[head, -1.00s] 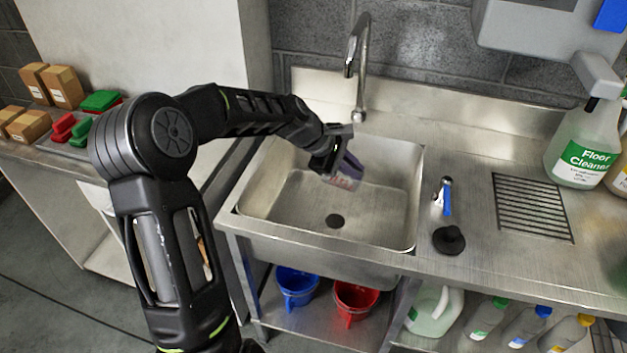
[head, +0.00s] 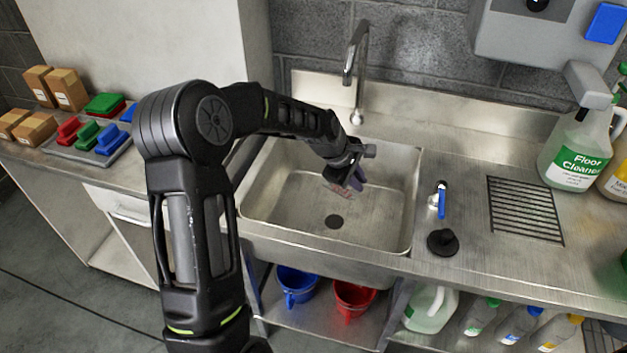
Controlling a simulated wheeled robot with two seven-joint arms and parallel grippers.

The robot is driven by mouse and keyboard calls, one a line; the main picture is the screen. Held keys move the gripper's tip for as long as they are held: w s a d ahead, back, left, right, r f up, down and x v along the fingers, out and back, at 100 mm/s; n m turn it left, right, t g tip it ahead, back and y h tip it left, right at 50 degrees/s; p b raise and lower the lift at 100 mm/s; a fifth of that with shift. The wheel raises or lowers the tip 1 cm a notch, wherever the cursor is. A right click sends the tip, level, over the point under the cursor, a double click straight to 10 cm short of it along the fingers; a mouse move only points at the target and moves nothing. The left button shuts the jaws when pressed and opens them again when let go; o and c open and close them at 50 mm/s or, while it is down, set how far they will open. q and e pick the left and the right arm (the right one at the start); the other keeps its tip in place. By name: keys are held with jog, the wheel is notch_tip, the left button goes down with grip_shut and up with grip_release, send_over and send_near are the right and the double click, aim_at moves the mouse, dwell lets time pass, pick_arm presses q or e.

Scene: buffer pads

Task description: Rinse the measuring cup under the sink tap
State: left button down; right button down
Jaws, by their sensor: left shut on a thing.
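My left gripper (head: 352,172) is over the sink basin (head: 375,222) and shut on the measuring cup (head: 341,190). The cup is clear with reddish markings and a purple part at the jaws. It is tilted and mostly hidden by my gripper. The tap (head: 355,62) rises behind the basin, its spout end above and behind my gripper. I see no water stream. The blue lever (head: 440,200) is on the counter right of the basin. My right gripper is not in view.
A black plug (head: 443,242) and a drain grate (head: 525,210) lie right of the basin. A floor cleaner bottle (head: 576,150) stands at the far right. Blue (head: 297,284) and red (head: 354,298) buckets sit on the shelf below. Coloured pads (head: 88,134) lie on the left counter.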

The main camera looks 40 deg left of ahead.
pick_arm(q)
jog(key=shift+w+d+f+g+y, duration=0.15)
jog(key=shift+d+f+g+y, duration=0.3)
jog(key=shift+f+y, duration=0.25)
jog(key=shift+w+d+f+m+y, duration=0.15)
jog(key=shift+d+f+m+y, duration=0.2)
jog(key=shift+f, duration=0.2)
jog(key=w+d+f+g+y+b, duration=0.2)
jog(key=d+f+g+y+b, duration=0.15)
jog(key=f+y+b, duration=0.3)
jog(key=shift+m+y, duration=0.5)
jog(key=shift+m, duration=0.05)
jog(key=shift+w+d+r+p, duration=0.1)
jog(key=shift+d+r+p, duration=0.2)
jog(key=shift+r, duration=0.5)
jog(key=shift+w+d+r+p, duration=0.15)
jog(key=shift+r+p, duration=0.25)
jog(key=shift+r, duration=0.35)
jog(key=shift+w+d+r+p, duration=0.1)
jog(key=shift+d+r+p, duration=0.2)
jog(key=shift+r, duration=0.5)
